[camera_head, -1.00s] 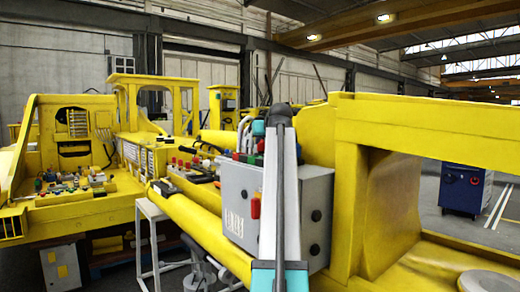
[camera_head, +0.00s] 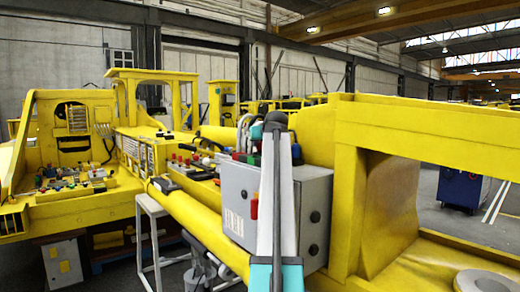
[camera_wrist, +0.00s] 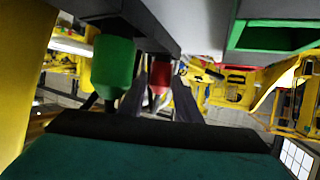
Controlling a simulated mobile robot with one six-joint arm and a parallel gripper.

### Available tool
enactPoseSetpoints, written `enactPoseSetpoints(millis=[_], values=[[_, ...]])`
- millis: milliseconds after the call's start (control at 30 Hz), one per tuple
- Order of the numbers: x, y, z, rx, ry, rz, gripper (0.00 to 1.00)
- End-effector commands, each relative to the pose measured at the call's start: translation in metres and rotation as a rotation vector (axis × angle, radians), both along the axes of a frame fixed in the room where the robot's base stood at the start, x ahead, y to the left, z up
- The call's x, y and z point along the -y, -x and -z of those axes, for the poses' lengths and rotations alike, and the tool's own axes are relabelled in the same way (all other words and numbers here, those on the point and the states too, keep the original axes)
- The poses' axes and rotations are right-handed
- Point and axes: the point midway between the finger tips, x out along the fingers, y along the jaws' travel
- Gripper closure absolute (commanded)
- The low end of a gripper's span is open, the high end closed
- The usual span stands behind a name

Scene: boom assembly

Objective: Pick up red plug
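The red plug (camera_wrist: 160,73) hangs under the dark underside of a box in the wrist view, with a dark cable below it. In the head view, a small red piece (camera_head: 254,207) shows on the grey control box (camera_head: 236,200), left of my arm. My gripper (camera_wrist: 162,92) has its two dark fingers apart on either side of the red plug and its cable. I cannot tell whether either finger touches it. A green plug (camera_wrist: 112,66) hangs left of the fingers. My gripper is hidden in the head view.
A green frame (camera_wrist: 270,37) shows at the upper right of the wrist view. In the head view, a yellow boom (camera_head: 345,170) stands close on the right. A white stand (camera_head: 155,235) and a yellow bench of small parts (camera_head: 75,190) are on the left.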

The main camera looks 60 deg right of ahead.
Motion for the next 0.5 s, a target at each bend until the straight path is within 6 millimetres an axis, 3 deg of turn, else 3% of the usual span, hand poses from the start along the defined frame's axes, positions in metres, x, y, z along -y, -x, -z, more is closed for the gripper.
enactPoseSetpoints(millis=[100,300,500], values=[[-0.0002,-0.0002,-0.0002,0.0,0.0,0.0,0.69],[-0.0004,-0.0004,-0.0005,0.001,0.0,-0.001,0.97],[-0.0006,-0.0007,-0.0006,0.001,0.0,-0.001,0.97]])
